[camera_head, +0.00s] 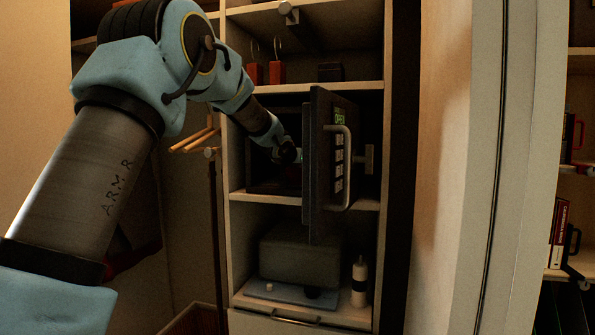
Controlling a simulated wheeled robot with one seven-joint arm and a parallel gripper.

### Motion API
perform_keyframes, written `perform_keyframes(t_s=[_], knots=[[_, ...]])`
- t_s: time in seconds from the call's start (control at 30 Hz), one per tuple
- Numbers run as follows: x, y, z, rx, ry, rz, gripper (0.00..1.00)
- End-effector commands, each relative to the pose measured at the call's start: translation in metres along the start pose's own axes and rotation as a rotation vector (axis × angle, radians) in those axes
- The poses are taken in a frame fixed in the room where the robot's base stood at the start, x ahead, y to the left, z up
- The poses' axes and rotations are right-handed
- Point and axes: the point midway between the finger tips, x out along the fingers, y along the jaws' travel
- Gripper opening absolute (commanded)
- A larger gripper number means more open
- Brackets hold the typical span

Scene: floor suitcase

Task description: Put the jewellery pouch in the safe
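The safe door (321,150) stands open at the middle shelf of the closet. It has a keypad, a green "OPEN" display and a light curved handle (345,165). The door faces right and hides part of the safe's dark interior (270,181). My arm comes in from the left, and my gripper (288,154) is at the safe's opening, just left of the door. Its fingertips are too dark and hidden to show whether they are open or hold anything. I cannot make out the jewellery pouch.
Red items (276,72) and a small dark box (331,71) sit on the shelf above. Wooden hangers (190,142) hang left. A bookshelf (575,255) stands far right.

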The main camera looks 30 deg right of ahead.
Motion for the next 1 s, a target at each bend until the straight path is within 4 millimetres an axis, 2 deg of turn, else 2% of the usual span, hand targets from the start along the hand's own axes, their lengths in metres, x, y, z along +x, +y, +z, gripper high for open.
perform_keyframes(t_s=[0.37, 0.4, 0.63, 1.0], knots=[[0.0042, -0.0001, 0.0031, 0.000, 0.002, 0.000, 0.11], [0.0042, -0.0001, 0.0031, 0.000, 0.002, 0.000, 0.74], [0.0039, -0.0002, 0.0027, 0.000, 0.001, 0.000, 1.00], [-0.0022, -0.0003, 0.0010, 0.000, 0.002, 0.000, 1.00]])
